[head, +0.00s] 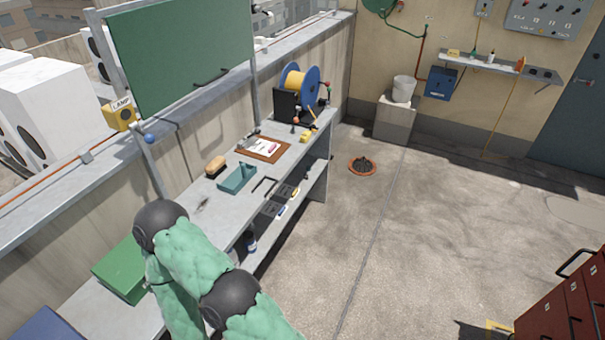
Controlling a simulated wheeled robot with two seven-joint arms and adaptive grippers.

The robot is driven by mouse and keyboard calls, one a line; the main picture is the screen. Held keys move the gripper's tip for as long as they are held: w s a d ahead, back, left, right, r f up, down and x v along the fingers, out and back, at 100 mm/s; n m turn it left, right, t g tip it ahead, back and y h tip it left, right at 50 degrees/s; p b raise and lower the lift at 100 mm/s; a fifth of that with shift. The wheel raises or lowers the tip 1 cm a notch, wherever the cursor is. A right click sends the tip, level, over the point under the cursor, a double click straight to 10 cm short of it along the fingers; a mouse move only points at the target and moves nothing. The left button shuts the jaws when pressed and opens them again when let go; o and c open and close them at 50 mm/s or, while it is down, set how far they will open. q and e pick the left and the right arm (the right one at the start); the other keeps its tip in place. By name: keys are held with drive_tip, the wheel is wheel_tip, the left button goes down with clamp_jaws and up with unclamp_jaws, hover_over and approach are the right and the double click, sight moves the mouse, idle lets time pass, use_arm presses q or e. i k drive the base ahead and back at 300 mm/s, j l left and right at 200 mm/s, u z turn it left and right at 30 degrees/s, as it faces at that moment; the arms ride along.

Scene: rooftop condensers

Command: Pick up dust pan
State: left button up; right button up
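A teal open tray (237,178), which looks like the dust pan, lies on the grey bench (190,222) along the left wall. It is small in the picture, and I cannot make out a handle clearly. A tan brush-like block (215,165) lies just behind it to the left. One of my arms, green with dark joints, rises at the lower left in front of the bench, short of the tray. Neither gripper shows.
A red cabinet (565,310) is at lower right. The concrete floor (420,235) between is mostly clear.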

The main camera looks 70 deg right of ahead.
sight(238, 179)
drive_tip(key=z, duration=1.9)
drive_tip(key=u, duration=0.45)
drive_tip(key=i+l+u, duration=0.1)
drive_tip(key=u, duration=0.4)
drive_tip(key=l+u, duration=0.2)
drive_tip(key=u, duration=0.25)
drive_tip(key=l+u, duration=0.1)
drive_tip(key=u, duration=0.35)
drive_tip(key=l+u, duration=0.2)
drive_tip(key=l, duration=0.2)
drive_tip(key=k+l+u, duration=0.2)
drive_tip(key=l, duration=0.2)
drive_tip(key=l+u, duration=0.2)
drive_tip(key=l, duration=0.25)
drive_tip(key=l+u, duration=0.2)
drive_tip(key=l, duration=0.2)
drive_tip(key=k+l+u, duration=0.45)
drive_tip(key=l, duration=0.25)
drive_tip(key=k+l+u, duration=0.2)
drive_tip(key=l, duration=0.15)
drive_tip(key=i, duration=0.1)
